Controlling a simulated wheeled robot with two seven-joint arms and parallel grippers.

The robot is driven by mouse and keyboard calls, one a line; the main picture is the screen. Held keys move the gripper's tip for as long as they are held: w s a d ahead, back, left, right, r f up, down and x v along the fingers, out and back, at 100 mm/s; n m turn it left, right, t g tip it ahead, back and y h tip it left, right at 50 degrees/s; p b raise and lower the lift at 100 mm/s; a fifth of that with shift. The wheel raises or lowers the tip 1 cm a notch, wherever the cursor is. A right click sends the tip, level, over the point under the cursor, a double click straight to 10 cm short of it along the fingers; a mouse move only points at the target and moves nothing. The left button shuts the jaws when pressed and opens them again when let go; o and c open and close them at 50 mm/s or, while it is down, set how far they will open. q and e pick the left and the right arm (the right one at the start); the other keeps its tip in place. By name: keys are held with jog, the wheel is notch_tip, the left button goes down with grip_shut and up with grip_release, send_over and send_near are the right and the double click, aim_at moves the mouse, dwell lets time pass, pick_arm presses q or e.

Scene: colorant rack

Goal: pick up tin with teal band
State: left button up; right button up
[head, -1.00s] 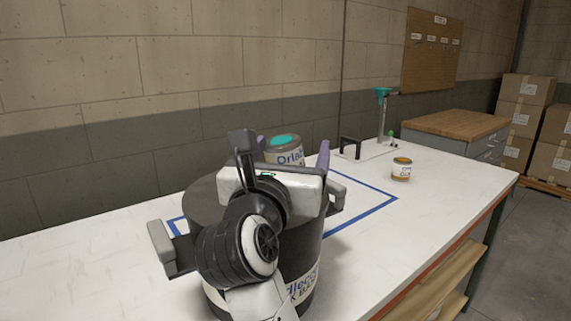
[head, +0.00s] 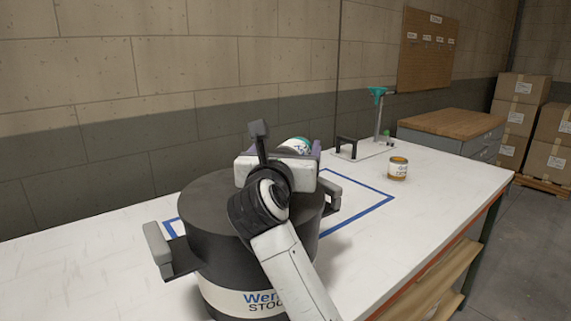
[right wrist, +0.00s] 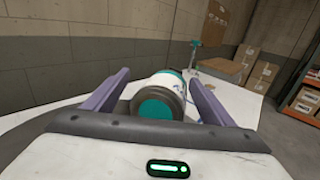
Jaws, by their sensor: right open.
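The tin with teal (head: 297,146) shows just beyond my right gripper in the head view, partly hidden by it. In the right wrist view the tin (right wrist: 174,88) has a teal round end toward the camera, a white label and teal at its far edge. My right gripper (head: 291,152) is open, with its purple fingers on either side of the tin. In the right wrist view gaps show between the tin and both fingers (right wrist: 154,88). I cannot tell what the tin rests on. My left gripper is not in view.
A large dark drum (head: 207,208) with side handles stands below my right arm on the white table (head: 90,265). A small amber tin (head: 398,170) stands to the right. A stand with a teal funnel (head: 379,115) is at the back. The table's right front is clear.

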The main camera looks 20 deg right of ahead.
aim_at(289, 142)
jog(key=shift+w+d, duration=0.1)
jog(key=shift+w, duration=0.1)
jog(key=c, duration=1.4)
jog(key=shift+r, duration=0.25)
jog(key=shift+c, duration=0.6)
notch_tip(289, 142, up, 10)
jog(key=shift+f, duration=0.2)
grip_shut()
jog(key=shift+c, duration=1.9)
grip_release()
jog(key=o, duration=2)
jog(key=shift+c, duration=0.2)
